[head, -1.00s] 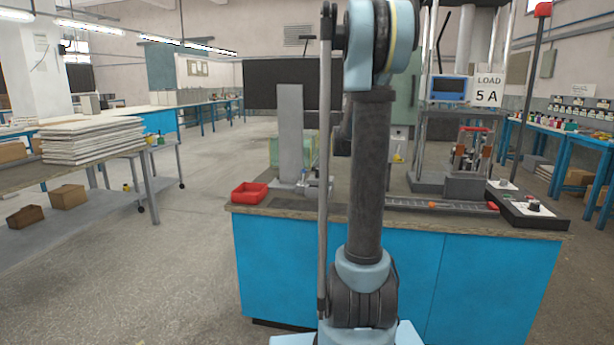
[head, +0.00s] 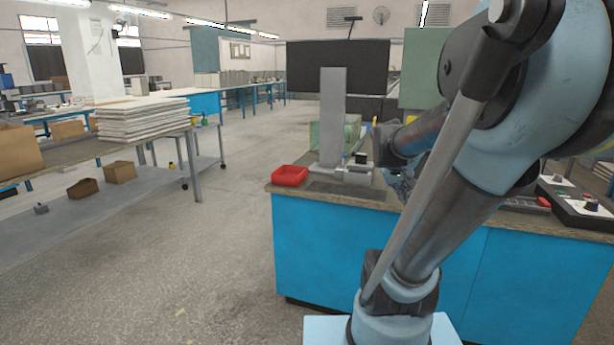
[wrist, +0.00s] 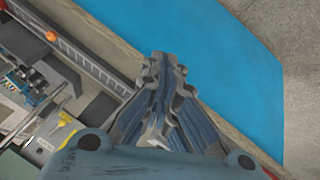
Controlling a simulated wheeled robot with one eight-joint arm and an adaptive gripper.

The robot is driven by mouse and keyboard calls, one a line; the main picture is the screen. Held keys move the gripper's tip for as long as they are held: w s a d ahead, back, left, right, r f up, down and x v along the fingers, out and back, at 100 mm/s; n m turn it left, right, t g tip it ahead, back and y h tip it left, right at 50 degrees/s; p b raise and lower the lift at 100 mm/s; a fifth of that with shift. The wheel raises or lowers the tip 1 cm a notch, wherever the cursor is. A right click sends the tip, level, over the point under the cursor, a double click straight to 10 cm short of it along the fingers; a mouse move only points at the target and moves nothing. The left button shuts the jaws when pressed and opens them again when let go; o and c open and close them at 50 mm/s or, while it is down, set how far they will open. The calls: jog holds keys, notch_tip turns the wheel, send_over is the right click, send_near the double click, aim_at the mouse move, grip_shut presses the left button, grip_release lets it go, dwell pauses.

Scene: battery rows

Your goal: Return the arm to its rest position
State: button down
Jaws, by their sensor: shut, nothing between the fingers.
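My gripper (wrist: 165,68) shows in the wrist view with its fingers closed together and nothing between them. It hangs over the front edge of the workbench, beside the bench's blue front panel (wrist: 210,60). In the head view my arm is bent, leaning to the right, with a large light-blue joint filling the upper right. The gripper is mostly hidden behind my arm there, so its fingertips cannot be made out.
The workbench (head: 350,250) stands close in front, carrying a red tray (head: 290,176), a grey upright plate (head: 333,118) and a control box (head: 580,204). A side table with stacked boards (head: 140,120) is at left. Open floor (head: 200,260) lies between them.

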jog(key=c, duration=2.2)
grip_release()
jog(key=s+a+f+g+y, duration=0.1)
jog(key=s+a+f, duration=0.2)
jog(key=s, duration=0.2)
jog(key=s+a+f+y, duration=0.2)
jog(key=s+a+f, duration=0.1)
jog(key=s+a, duration=0.1)
jog(key=s+a+f+g+y, duration=0.1)
jog(key=s+a+f, duration=0.2)
jog(key=s, duration=0.3)
jog(key=shift+s+a+f+g+y, duration=0.3)
jog(key=shift+s+a+f, duration=0.05)
jog(key=shift+f, duration=0.1)
jog(key=o, duration=0.6)
jog(key=shift+s+a+f, duration=0.1)
jog(key=shift+s+a, duration=0.05)
